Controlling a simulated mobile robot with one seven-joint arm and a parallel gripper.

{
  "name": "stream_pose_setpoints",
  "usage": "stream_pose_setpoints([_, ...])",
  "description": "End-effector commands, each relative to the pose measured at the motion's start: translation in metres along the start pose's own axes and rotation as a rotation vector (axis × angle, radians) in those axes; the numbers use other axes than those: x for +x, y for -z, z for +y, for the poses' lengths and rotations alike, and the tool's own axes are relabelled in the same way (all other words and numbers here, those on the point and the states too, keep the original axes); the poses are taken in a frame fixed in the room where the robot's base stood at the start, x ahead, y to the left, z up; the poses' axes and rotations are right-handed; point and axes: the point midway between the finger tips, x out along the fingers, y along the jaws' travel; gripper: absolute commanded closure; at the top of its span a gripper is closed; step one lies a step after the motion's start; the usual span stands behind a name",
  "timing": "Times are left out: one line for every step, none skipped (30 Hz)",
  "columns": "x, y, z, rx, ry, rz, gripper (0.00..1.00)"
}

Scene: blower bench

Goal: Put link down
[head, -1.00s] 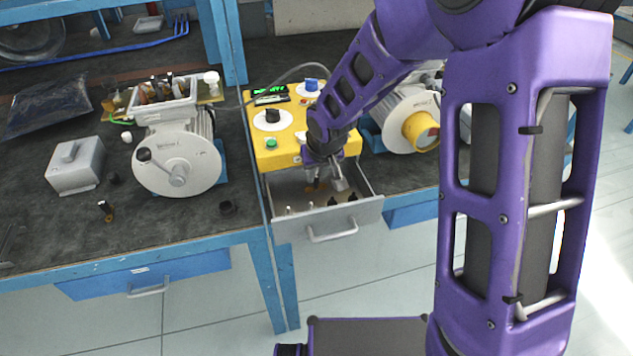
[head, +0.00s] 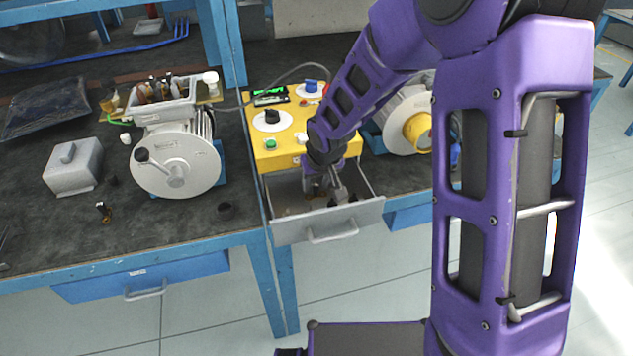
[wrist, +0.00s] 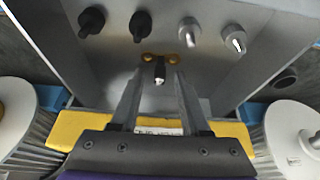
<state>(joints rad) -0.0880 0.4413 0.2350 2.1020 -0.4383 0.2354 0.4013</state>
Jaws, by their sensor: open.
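A small brass link (wrist: 174,58) with a black, light-tipped stem lies in the open grey drawer (head: 290,232), by its look on the floor. The wrist view shows it between the tips of my gripper's fingers (wrist: 158,74). The fingers are spread, with a visible gap on each side of the stem. In the head view my gripper (head: 328,192) reaches down into the drawer and hides the link. A similar brass piece with a black knob (head: 103,211) lies on the left bench.
Two black and two silver pegs (wrist: 188,30) stand in a row in the drawer. The yellow control box (head: 270,158) sits just behind it. A dark ring (head: 226,210) lies near the bench edge.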

Motion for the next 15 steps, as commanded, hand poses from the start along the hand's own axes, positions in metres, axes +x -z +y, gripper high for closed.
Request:
stream_pose_setpoints([-0.001, 0.0, 0.0, 0.0, 0.0, 0.0, 0.54])
stream_pose_setpoints([-0.002, 0.001, 0.0, 0.0, 0.0, 0.0, 0.54])
stream_pose_setpoints([-0.003, 0.002, 0.0, 0.0, 0.0, 0.0, 0.54])
stream_pose_setpoints([-0.005, 0.002, 0.0, 0.0, 0.0, 0.0, 0.54])
stream_pose_setpoints([-0.008, 0.004, 0.0, 0.0, 0.0, 0.001, 0.54])
stream_pose_setpoints([-0.013, 0.004, 0.0, 0.001, 0.0, 0.002, 0.54])
stream_pose_setpoints([-0.018, 0.005, 0.0, 0.001, 0.0, 0.004, 0.54])
stream_pose_setpoints([-0.024, 0.005, 0.0, 0.002, 0.0, 0.005, 0.54])
stream_pose_setpoints([-0.033, 0.005, 0.001, 0.004, -0.001, 0.004, 0.54])
stream_pose_setpoints([-0.04, 0.005, 0.001, 0.002, -0.001, 0.004, 0.54])
stream_pose_setpoints([-0.047, 0.005, 0.001, 0.002, -0.001, 0.004, 0.54])
stream_pose_setpoints([-0.057, 0.006, 0.001, 0.004, -0.002, 0.006, 0.54])
stream_pose_setpoints([-0.064, 0.005, 0.001, 0.002, -0.001, 0.004, 0.54])
stream_pose_setpoints([-0.071, 0.005, 0.001, 0.002, -0.002, 0.004, 0.54])
stream_pose_setpoints([-0.079, 0.005, 0.001, 0.003, -0.002, 0.004, 0.54])
